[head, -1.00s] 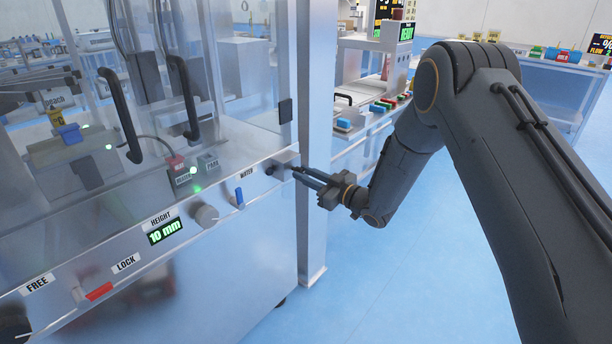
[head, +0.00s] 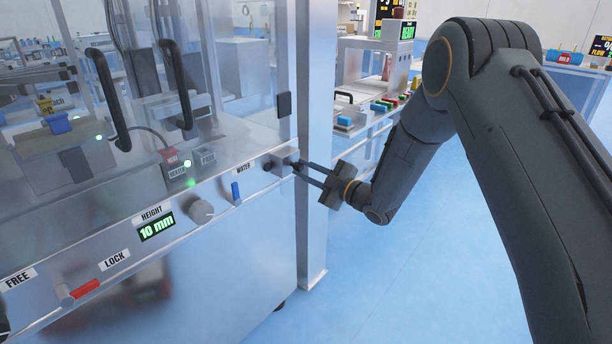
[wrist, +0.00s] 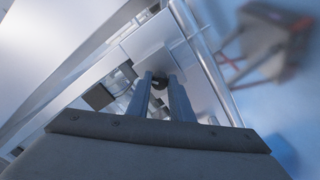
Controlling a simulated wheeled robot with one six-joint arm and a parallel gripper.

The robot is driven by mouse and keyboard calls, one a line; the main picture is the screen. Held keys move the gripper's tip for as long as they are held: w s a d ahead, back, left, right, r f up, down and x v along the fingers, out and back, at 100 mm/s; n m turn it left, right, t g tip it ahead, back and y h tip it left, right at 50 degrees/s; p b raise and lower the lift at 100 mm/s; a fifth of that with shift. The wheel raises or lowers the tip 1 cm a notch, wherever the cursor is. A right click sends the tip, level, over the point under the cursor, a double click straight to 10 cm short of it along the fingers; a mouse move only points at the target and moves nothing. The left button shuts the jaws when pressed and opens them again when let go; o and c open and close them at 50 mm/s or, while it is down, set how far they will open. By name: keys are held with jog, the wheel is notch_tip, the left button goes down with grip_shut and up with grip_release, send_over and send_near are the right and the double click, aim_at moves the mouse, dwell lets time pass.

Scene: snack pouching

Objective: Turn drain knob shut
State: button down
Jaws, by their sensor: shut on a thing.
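In the head view my gripper (head: 296,170) reaches the right end of the machine's front panel, where a grey square block (head: 281,162) stands out. The two fingers are shut on the knob, one above the other in the head view. The fingertips hide most of the knob there, and I see no label or mark that tells its angle.
Left along the panel (head: 110,240) are a blue lever (head: 236,192) by the WATER label, a grey height knob (head: 201,211), a display reading 10 mm (head: 156,228) and a red lock lever (head: 85,289). A metal post (head: 312,200) stands right beside my gripper.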

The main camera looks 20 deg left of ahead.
jog(key=n+b, duration=0.3)
jog(key=n, duration=0.2)
jog(key=shift+f+n+b, duration=0.15)
jog(key=shift+n+b, duration=0.15)
jog(key=shift+n, duration=0.1)
jog(key=shift+n+g+b, duration=0.3)
jog(key=shift+n+b, duration=1.25)
jog(key=shift+n, duration=0.75)
jog(key=c, duration=1.6)
grip_release()
jog(key=shift+o, duration=0.2)
jog(key=v, duration=0.7)
jog(key=shift+s+d, duration=0.2)
jog(key=shift+d, duration=0.15)
